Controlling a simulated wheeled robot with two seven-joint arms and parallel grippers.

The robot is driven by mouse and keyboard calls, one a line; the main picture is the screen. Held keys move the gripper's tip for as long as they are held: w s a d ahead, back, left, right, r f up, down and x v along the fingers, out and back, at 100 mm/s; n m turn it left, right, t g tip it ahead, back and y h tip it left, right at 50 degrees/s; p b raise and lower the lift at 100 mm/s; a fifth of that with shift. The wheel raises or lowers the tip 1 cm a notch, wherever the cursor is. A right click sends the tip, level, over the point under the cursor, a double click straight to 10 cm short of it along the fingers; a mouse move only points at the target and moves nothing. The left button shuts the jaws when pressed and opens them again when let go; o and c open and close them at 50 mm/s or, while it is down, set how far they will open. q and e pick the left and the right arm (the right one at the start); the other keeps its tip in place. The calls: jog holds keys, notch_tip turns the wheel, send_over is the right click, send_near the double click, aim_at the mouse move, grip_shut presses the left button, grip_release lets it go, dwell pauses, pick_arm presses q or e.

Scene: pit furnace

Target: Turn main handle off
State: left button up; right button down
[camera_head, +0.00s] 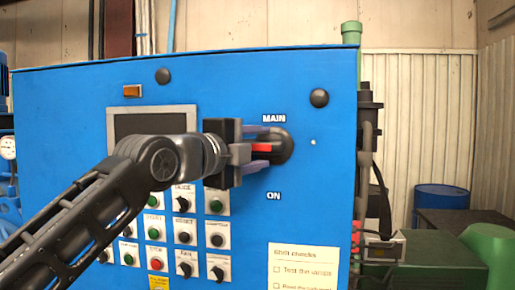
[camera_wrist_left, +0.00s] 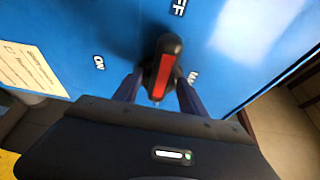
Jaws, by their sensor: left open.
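The main handle (camera_head: 262,147) is a black rotary handle with a red stripe on a blue control panel (camera_head: 240,85), between the printed words MAIN and ON. My left gripper (camera_head: 262,148) is at the handle with its jaws open, one finger on each side of it. In the left wrist view the handle (camera_wrist_left: 165,68) stands between the two fingers of the left gripper (camera_wrist_left: 158,88). I cannot tell whether either finger touches it. The word OFF shows partly in that view, with ON to its left. My right gripper is not in view.
Several buttons and switches (camera_head: 182,237) sit on the panel below the left arm. A dark screen (camera_head: 150,122) is partly hidden by my arm. A white notice (camera_head: 302,267) is at the lower right. Pipes (camera_head: 368,130) and a blue barrel (camera_head: 440,203) stand to the right.

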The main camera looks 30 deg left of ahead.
pick_arm(q)
jog(key=s+b, duration=0.2)
jog(key=s, duration=0.5)
jog(key=shift+s+a+b, duration=0.2)
jog(key=shift+s+b, duration=0.1)
jog(key=shift+s, duration=0.1)
dwell(0.3)
